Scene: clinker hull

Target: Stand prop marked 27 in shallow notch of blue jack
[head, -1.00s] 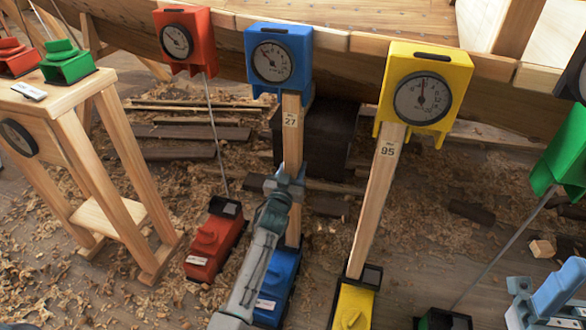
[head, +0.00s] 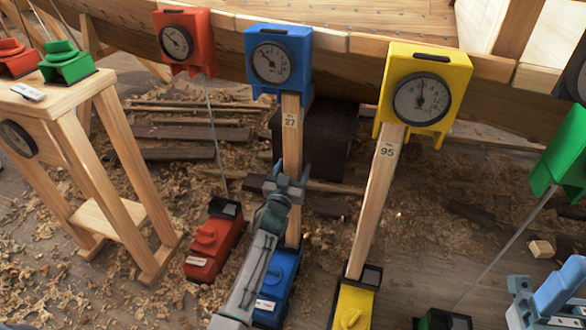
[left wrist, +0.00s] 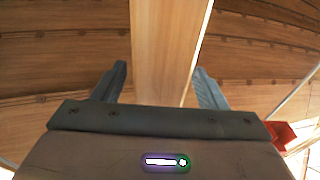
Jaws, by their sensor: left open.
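The wooden prop marked 27 (head: 291,140) stands upright below the blue gauge box (head: 278,60). Its lower end meets the top of the blue jack (head: 284,268); which notch it sits in is too small to tell. My left gripper (head: 288,183) is at the prop's lower half, open, with a finger on each side. In the left wrist view the prop (left wrist: 165,50) runs between the open fingers (left wrist: 160,90), with gaps on both sides. My left arm hides part of the prop and jack.
A yellow jack (head: 354,305) with the prop marked 95 (head: 375,190) stands to the right, a red jack (head: 214,240) close on the left. A wooden stand (head: 65,105) is far left. The hull (head: 350,62) runs behind; shavings cover the floor.

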